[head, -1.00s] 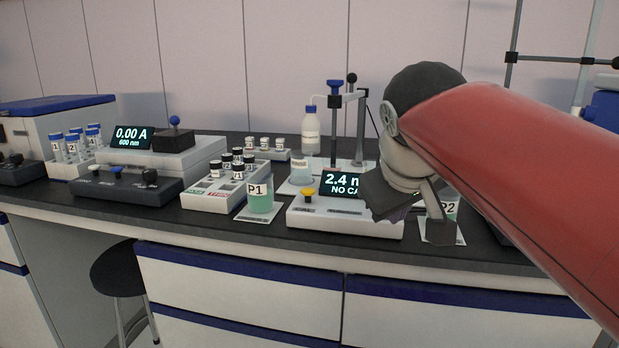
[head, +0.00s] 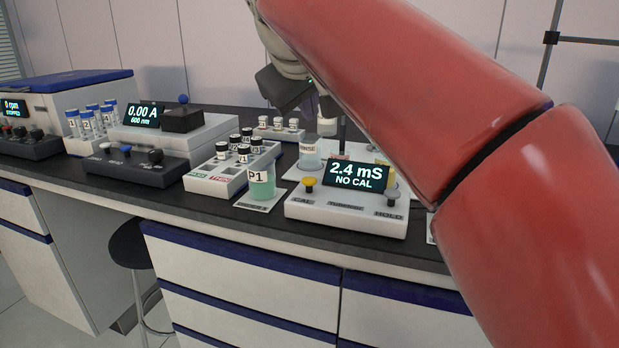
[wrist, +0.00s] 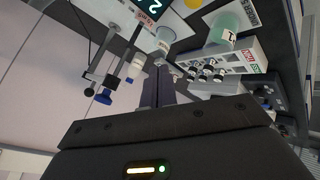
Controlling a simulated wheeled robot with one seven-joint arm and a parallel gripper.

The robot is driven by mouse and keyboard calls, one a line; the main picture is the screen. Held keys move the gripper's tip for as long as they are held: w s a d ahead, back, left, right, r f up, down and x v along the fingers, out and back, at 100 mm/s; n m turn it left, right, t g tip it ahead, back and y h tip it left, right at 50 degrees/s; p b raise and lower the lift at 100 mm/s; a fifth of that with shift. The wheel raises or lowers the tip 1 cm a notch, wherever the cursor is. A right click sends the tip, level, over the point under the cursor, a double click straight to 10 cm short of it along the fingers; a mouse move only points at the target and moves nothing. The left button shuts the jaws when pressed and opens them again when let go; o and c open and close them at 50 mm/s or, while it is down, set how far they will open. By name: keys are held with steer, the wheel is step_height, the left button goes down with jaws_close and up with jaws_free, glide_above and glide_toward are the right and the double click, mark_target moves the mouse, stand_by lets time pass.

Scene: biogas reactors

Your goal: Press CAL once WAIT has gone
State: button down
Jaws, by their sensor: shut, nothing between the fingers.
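The conductivity meter (head: 346,211) stands at the bench front, and its display (head: 357,175) reads "2.4 mS NO CAL"; no WAIT shows on it. The yellow CAL button (head: 309,185) is on its left, and the grey HOLD button (head: 392,194) is on its right. My gripper (head: 296,98) is raised above and behind the meter, apart from it. In the wrist view the fingers (wrist: 158,88) are together with nothing between them. That view also shows the yellow button (wrist: 193,4) and part of the display (wrist: 151,9) at the top.
Beaker P1 (head: 261,184) stands just left of the meter. A rinse beaker (head: 310,156) is behind it. A vial rack (head: 217,177) and a photometer (head: 178,135) stand further left. My red arm hides the bench on the right.

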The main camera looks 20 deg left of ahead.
mark_target(310, 177)
steer(key=shift+f, duration=0.15)
step_height(310, 177, down, 9)
steer(key=b, duration=0.7)
steer(key=shift+r, duration=0.2)
stand_by(1.5)
steer(key=shift+f+b, duration=0.35)
steer(key=shift+b, duration=0.05)
steer(key=shift+f+b, duration=0.7)
steer(key=shift+f, duration=0.2)
stand_by(0.7)
steer(key=shift+r, duration=0.1)
stand_by(0.4)
steer(key=shift+r+p, duration=1.2)
steer(key=shift+p, duration=0.2)
steer(key=shift+r, duration=0.1)
